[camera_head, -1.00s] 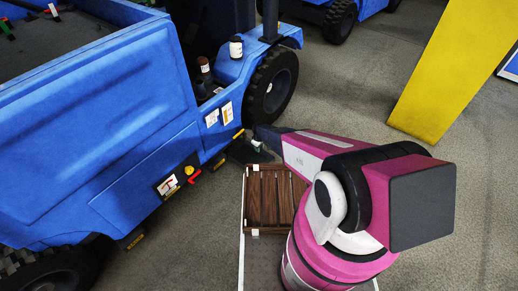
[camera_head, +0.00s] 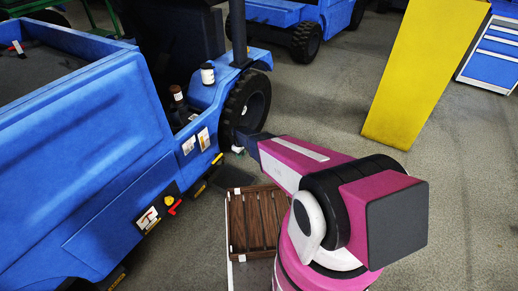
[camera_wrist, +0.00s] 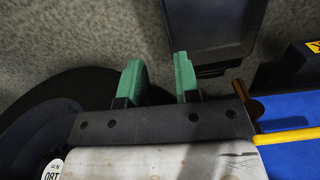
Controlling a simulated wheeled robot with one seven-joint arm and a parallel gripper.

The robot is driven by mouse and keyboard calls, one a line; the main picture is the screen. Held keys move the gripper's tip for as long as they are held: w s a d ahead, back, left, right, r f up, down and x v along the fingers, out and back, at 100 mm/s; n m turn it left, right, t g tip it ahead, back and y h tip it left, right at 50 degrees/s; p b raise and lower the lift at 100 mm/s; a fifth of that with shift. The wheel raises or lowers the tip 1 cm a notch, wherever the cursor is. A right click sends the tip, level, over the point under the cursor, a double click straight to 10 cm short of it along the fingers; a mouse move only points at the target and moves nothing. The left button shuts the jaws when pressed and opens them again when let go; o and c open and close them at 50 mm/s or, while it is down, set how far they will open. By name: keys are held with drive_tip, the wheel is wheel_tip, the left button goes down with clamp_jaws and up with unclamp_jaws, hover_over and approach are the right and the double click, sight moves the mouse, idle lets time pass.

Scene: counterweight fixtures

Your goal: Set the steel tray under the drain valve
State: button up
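A dark grey, tray-like object with a raised rim (camera_wrist: 210,30) lies at the top of the wrist view; I cannot tell surely that it is the steel tray. A dark flat thing (camera_head: 234,176) also shows on the floor beside the blue vehicle in the head view. My gripper (camera_wrist: 158,68) has two green fingers standing apart, with only floor visible between them. The right finger is close to the dark object's left edge. In the head view my arm's end is by the wheel, fingers not clear. A red lever with a yellow knob (camera_head: 172,205) is on the vehicle's side; whether it is the drain valve is unclear.
The blue vehicle (camera_head: 95,140) fills the left, with a black wheel (camera_head: 246,105) close to my arm's end. A slatted brown wooden crate (camera_head: 257,222) sits below my arm. A yellow slanted panel (camera_head: 425,70) and a blue cabinet (camera_head: 492,55) stand right.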

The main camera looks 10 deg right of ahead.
drive_tip(key=s+d+r+m, duration=0.3)
drive_tip(key=s+d+r, duration=0.2)
drive_tip(key=s+r, duration=0.3)
drive_tip(key=s+d+r+m, duration=0.3)
drive_tip(key=s+d+r, duration=0.3)
drive_tip(key=r, duration=1)
drive_tip(key=s+d+r+m, duration=0.3)
drive_tip(key=s+d+r, duration=0.3)
drive_tip(key=s+r, duration=0.5)
drive_tip(key=shift+s+r+m, duration=0.3)
drive_tip(key=shift+s+r, duration=0.05)
drive_tip(key=shift+r, duration=0.3)
